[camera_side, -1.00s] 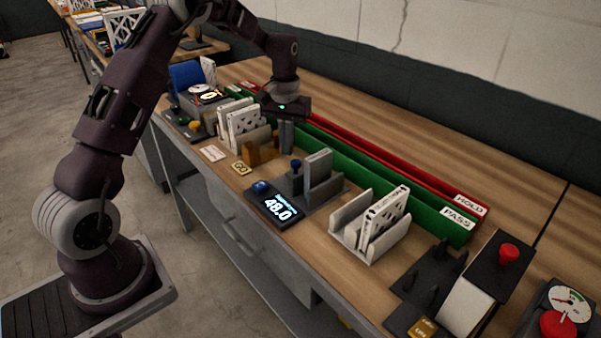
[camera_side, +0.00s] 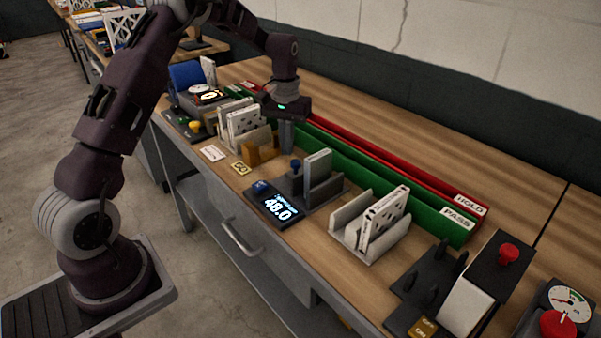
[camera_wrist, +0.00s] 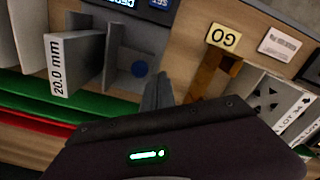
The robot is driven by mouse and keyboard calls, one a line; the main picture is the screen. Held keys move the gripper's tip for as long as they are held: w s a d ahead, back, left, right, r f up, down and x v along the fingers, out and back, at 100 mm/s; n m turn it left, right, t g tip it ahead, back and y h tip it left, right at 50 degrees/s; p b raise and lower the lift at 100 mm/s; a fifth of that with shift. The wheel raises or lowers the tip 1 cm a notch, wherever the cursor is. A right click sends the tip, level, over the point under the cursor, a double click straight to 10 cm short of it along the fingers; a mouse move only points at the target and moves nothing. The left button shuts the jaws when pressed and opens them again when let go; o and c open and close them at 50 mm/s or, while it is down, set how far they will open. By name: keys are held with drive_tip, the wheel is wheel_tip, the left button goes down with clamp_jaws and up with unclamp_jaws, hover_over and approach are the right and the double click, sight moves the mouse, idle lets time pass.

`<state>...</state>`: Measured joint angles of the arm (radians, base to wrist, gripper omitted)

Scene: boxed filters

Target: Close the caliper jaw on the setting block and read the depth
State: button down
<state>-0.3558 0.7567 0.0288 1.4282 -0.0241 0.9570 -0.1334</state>
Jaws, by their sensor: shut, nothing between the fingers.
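The caliper (camera_side: 268,210) stands on the bench with a lit display reading 48.0. Its sliding jaw carries a blue knob (camera_side: 295,164), which also shows in the wrist view (camera_wrist: 139,69). The grey setting block (camera_side: 318,170) stands upright in the caliper on the other side of the knob from my gripper. In the wrist view the block (camera_wrist: 75,62) is labelled 20.0 mm, and a gap shows between it and the knob. My gripper (camera_side: 287,148) is shut and empty, pointing down beside the knob. Its fingers (camera_wrist: 158,84) are together and apart from the knob.
An orange-brown GO gauge (camera_side: 262,152) and a rack of white filters (camera_side: 243,125) stand left of the caliper. Another filter holder (camera_side: 346,236) is at its right. The green PASS (camera_side: 425,212) and red HOLD (camera_side: 440,188) channels run behind.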

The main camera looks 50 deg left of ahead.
sight(296, 161)
drive_tip(key=shift+f, duration=0.1)
idle(0.3)
drive_tip(key=shift+f, duration=1.4)
drive_tip(key=shift+d, duration=1.85)
drive_tip(key=shift+a, duration=0.15)
drive_tip(key=shift+a, duration=0.5)
drive_tip(key=shift+r, duration=3.5)
